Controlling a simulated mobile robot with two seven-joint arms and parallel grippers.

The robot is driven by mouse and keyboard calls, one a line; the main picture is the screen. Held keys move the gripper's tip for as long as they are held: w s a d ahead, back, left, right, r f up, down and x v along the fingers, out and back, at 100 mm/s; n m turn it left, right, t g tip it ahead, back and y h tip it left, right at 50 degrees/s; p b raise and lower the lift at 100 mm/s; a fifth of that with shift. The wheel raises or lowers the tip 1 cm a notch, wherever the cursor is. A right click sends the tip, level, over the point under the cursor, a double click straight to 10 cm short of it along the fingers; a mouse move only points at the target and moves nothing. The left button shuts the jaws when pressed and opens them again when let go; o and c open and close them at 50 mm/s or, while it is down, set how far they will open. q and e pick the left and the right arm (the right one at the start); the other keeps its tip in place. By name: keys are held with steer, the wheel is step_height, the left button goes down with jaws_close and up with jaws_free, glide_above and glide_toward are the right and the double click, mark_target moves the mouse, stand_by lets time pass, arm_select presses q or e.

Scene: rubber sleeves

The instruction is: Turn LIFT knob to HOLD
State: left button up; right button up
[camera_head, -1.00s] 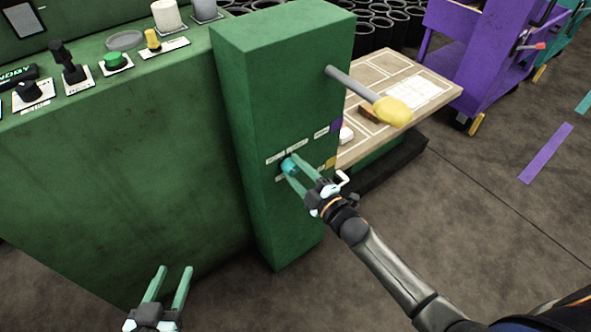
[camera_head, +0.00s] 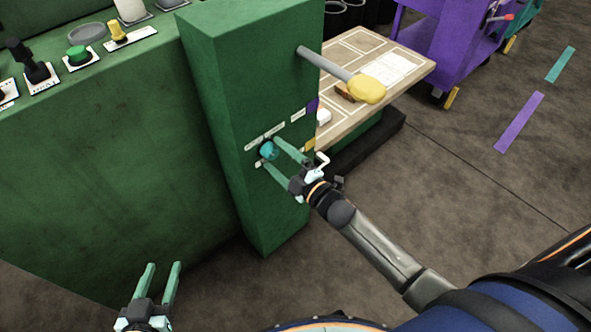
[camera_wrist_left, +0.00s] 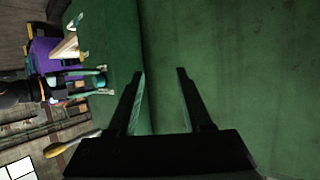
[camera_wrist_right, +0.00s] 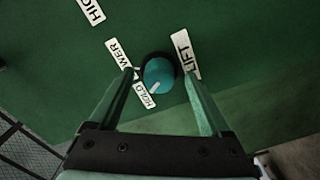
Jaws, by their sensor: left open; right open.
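The teal LIFT knob (camera_head: 268,151) is on the front of the green cabinet (camera_head: 245,80). In the right wrist view the knob (camera_wrist_right: 158,74) has a white pointer mark at its lower left, towards the HOLD label (camera_wrist_right: 144,94). The LIFT label (camera_wrist_right: 185,55) is on its right, and a partly covered label ending in WER is at its upper left. My right gripper (camera_head: 271,152) is open, its fingertips on either side of the knob with gaps showing. My left gripper (camera_head: 163,266) is open and empty, low in front of the green console.
A grey lever with a yellow end (camera_head: 367,89) sticks out from the cabinet above my right gripper. A wooden-topped table (camera_head: 415,68) stands behind it. A purple cart (camera_head: 440,45) is at the back right.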

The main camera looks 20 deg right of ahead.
arm_select(q)
steer(key=s+f+g+p, duration=0.1)
steer(key=s+f+g, duration=0.2)
steer(key=s+f, duration=0.2)
steer(key=shift+s+d+f+n+g+p, duration=0.2)
steer(key=shift+f+n+g+p, duration=0.2)
steer(key=shift+f, duration=0.55)
arm_select(e)
steer(key=v, duration=1.1)
steer(key=shift+s, duration=0.25)
steer(key=s+a+f+m+g+h, duration=0.2)
steer(key=s+f+m+g, duration=0.15)
steer(key=s+m, duration=0.3)
steer(key=s+a+f+m+g+h, duration=0.1)
steer(key=s+a+f+m+g, duration=0.3)
steer(key=m, duration=0.3)
arm_select(q)
step_height(320, 180, up, 14)
steer(key=s+a+y+p, duration=0.1)
steer(key=a+p, duration=0.1)
steer(key=p, duration=1.6)
steer(key=shift+a+n+p, duration=0.3)
steer(key=shift+a+p, duration=0.05)
arm_select(e)
steer(key=s+d+r, duration=0.1)
steer(key=r, duration=0.6)
steer(key=s+d+r, duration=0.2)
steer(key=r, duration=0.6)
steer(key=shift+s+m+h, duration=0.35)
steer(key=shift+h, duration=0.05)
